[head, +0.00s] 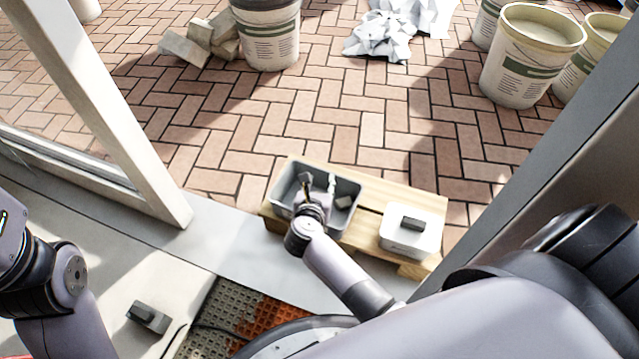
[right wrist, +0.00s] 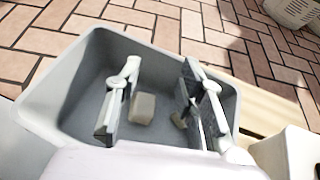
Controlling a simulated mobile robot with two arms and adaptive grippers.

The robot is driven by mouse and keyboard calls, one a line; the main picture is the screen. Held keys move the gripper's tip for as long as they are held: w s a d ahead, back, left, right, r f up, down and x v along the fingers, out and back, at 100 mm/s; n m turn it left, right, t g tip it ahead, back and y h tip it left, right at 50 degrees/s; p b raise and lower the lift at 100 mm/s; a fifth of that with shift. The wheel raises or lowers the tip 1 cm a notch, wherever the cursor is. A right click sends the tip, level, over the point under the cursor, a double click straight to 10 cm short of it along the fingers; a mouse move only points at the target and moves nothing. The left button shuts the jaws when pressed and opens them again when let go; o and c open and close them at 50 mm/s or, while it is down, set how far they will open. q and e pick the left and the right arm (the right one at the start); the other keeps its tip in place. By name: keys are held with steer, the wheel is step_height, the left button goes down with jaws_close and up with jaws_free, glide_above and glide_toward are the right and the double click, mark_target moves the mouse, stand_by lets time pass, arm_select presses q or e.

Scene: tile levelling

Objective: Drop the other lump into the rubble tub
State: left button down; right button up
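The rubble tub (head: 350,183) is a grey open tub on a wooden pallet; it fills much of the right wrist view (right wrist: 72,75). My right gripper (head: 317,186) is over the tub, pointing down into it. In the right wrist view its two fingers (right wrist: 158,98) stand wide apart with nothing clamped between them. A pale lump (right wrist: 143,108) lies on the tub floor, seen between the fingers. A second, smaller-looking lump (right wrist: 178,120) is partly hidden by the right finger. One lump (head: 343,202) also shows in the head view. My left gripper is out of view.
A white container (head: 412,244) with a dark grey block on top stands on the pallet (head: 375,192), right of the tub. Another dark block (head: 148,317) lies on the floor at lower left. Door frame posts flank both sides. Buckets (head: 268,35) and stone blocks stand farther off on brick paving.

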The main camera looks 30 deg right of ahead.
steer(key=shift+o, duration=1.4)
steer(key=shift+s, duration=0.1)
steer(key=v, duration=0.7)
steer(key=shift+s+a+r, duration=0.1)
steer(key=shift+a, duration=0.05)
